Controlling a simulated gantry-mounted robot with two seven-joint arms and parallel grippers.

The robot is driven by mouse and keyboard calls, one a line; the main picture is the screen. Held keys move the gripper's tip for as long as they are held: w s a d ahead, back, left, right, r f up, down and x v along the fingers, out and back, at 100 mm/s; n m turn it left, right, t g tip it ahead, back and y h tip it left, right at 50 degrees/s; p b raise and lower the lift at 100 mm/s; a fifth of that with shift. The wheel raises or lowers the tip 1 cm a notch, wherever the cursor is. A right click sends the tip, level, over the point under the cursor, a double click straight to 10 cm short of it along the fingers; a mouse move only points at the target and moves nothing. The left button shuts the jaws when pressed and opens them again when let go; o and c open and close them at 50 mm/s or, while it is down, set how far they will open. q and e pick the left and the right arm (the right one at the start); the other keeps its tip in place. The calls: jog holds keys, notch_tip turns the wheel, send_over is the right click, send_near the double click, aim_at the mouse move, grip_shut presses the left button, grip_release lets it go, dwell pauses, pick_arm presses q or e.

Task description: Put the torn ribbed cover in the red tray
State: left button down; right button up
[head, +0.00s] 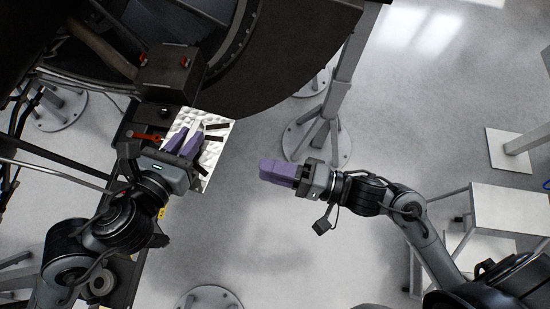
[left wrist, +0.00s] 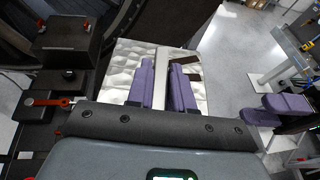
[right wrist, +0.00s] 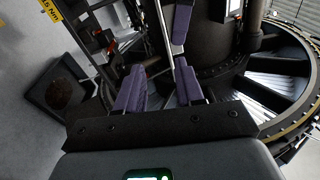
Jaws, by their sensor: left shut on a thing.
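A pale silver, quilted-looking sheet with a raised light bar and dark strips (head: 216,143), apparently the torn ribbed cover, is at my left gripper (head: 189,136). It also shows in the left wrist view (left wrist: 130,57), where the purple fingers are shut on its raised bar. The sheet extends beyond the fingertips on both sides. My right gripper (head: 270,170) is to the right of the sheet, apart from it. Its purple fingers stand apart with nothing seen between them in the right wrist view (right wrist: 158,75). I cannot make out the red tray in any view.
The dark round engine casing (head: 300,70) fills the top of the head view. A dark block with red knobs (head: 170,72) stands close above the sheet. A red-handled part (head: 147,136) lies beside the left gripper. A white stepped stand (head: 510,208) is at right. Open floor lies below centre.

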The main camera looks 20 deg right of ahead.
aim_at(218, 150)
jog(key=shift+n, duration=0.5)
jog(key=x, duration=0.8)
jog(key=w+x, duration=0.1)
jog(key=x, duration=0.3)
jog(key=shift+d+r, duration=0.2)
jog(key=shift+d, duration=0.15)
jog(key=shift+c, duration=0.3)
grip_shut()
pick_arm(q)
jog(key=c, duration=0.9)
grip_release()
